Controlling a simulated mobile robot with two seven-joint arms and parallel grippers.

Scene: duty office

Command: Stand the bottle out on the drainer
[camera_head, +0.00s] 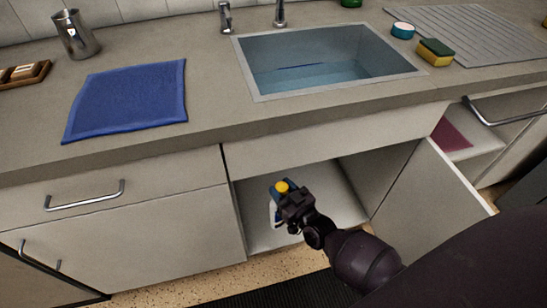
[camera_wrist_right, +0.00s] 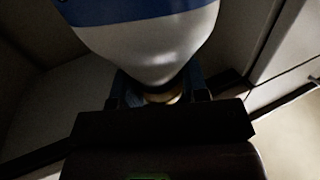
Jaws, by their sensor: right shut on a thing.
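A bottle (camera_head: 275,213) with a yellow cap and a white and blue body is in the open cupboard under the sink. My right gripper (camera_head: 291,194) is shut on it near its top, and hides part of it. In the right wrist view the bottle's white body with a blue band (camera_wrist_right: 150,35) fills the top, with the gripper's fingers (camera_wrist_right: 158,92) around its narrow neck. The drainer (camera_head: 465,32) is the grey ribbed area on the counter, right of the sink. My left gripper is not in view.
The cupboard door (camera_head: 430,208) stands open to the right of my arm. The counter edge is above the cupboard opening. A sponge (camera_head: 436,52) and a teal tub (camera_head: 403,30) sit between sink (camera_head: 262,96) and drainer. A blue cloth (camera_head: 128,98) lies left.

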